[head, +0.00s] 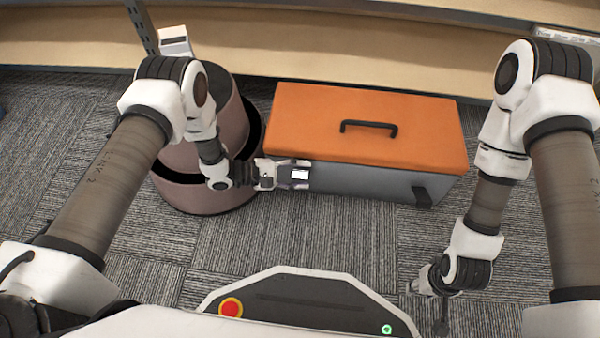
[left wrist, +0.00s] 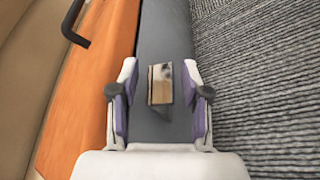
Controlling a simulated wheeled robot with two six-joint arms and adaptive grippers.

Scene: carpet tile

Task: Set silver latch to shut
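A grey toolbox (head: 355,182) with an orange lid (head: 400,118) stands on the carpet; the lid lies down on the body. The silver latch (left wrist: 160,84) is a small reflective plate on the grey front face, casting a shadow; I cannot tell whether it is flat against the face. My left gripper (left wrist: 160,88) is open, with a purple-lined finger on each side of the latch and a gap to each. In the head view the left gripper (head: 298,175) is at the box's front left. My right gripper (head: 430,298) is low at the right, away from the box; its fingers are unclear.
A black latch (head: 423,196) is on the box front at the right. A black handle (head: 368,128) stands on the lid. A round brownish bin (head: 185,195) is close to the box's left. A wooden shelf (head: 300,52) runs behind. Carpet (head: 340,235) in front is clear.

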